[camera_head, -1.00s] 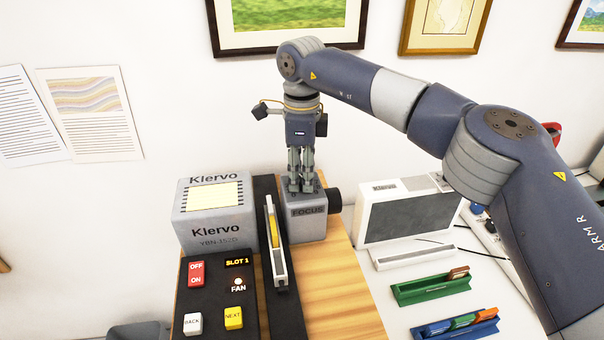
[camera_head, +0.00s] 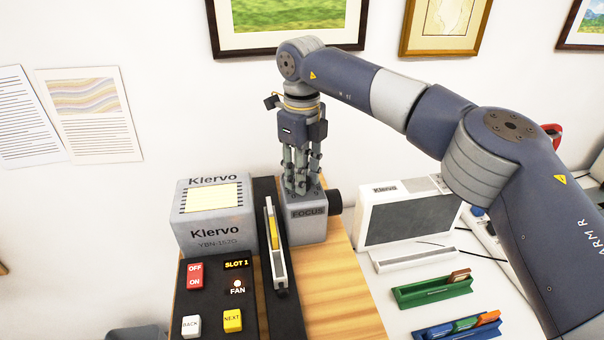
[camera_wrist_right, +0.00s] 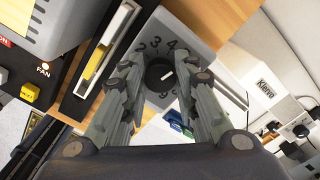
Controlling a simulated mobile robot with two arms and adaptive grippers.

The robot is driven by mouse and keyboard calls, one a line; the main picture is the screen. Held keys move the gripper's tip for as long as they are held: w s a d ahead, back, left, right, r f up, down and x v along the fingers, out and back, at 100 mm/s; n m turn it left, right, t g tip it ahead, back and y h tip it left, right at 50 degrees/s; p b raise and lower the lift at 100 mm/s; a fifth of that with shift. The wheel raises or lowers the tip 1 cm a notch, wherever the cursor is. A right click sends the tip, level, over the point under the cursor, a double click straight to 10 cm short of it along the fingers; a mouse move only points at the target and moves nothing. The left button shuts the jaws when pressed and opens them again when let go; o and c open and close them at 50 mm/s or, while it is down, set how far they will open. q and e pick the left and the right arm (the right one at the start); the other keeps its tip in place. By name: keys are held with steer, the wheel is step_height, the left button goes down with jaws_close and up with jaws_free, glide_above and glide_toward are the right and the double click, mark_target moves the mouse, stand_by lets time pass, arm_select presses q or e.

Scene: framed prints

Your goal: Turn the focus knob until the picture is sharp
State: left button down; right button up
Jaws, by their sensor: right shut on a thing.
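The grey projector (camera_head: 212,222) marked Klervo stands on the wooden table. To its right is a grey block marked FOCUS (camera_head: 308,228). My right gripper (camera_head: 301,188) points straight down onto the block's top. In the right wrist view, its fingers (camera_wrist_right: 161,82) are closed around the dark round focus knob (camera_wrist_right: 158,74). The knob has a white pointer mark, and a ring of numbers surrounds it on the block. In the head view the fingers hide the knob. My left gripper is not in view. No projected picture shows.
A slide tray (camera_head: 275,243) stands left of the focus block. The control panel (camera_head: 215,295) carries red, white and yellow buttons and reads SLOT 1. A grey-screened viewer (camera_head: 408,219), a green slide rack (camera_head: 432,290) and a blue rack (camera_head: 455,330) are at right.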

steer(key=shift+r, duration=0.1)
steer(key=o, duration=1.1)
steer(key=shift+c, duration=0.2)
step_height(320, 180, up, 12)
